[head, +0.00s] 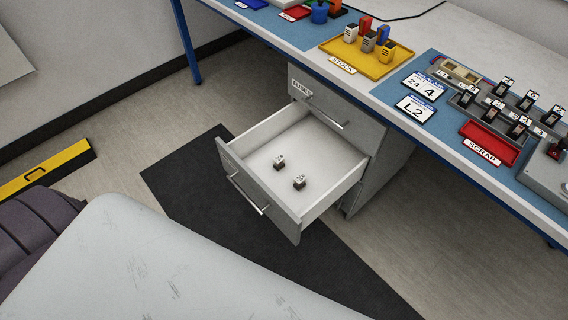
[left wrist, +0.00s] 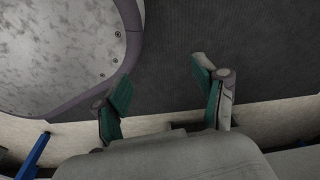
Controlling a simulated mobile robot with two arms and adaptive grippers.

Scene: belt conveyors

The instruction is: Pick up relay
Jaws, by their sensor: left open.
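Several black-and-white parts (head: 494,111) stand in grey holders at the right of the bench. Two small dark parts with white tops (head: 279,162) (head: 299,181) lie in the open drawer. My left gripper (left wrist: 162,76) is open and empty in the left wrist view, over the dark mat and away from the bench parts. My right gripper is not in view.
A red SCRAP tray (head: 489,143) and cards reading 24 4 and L2 (head: 415,108) lie on the blue bench mat. A yellow-and-black floor piece (head: 48,170) is at left.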

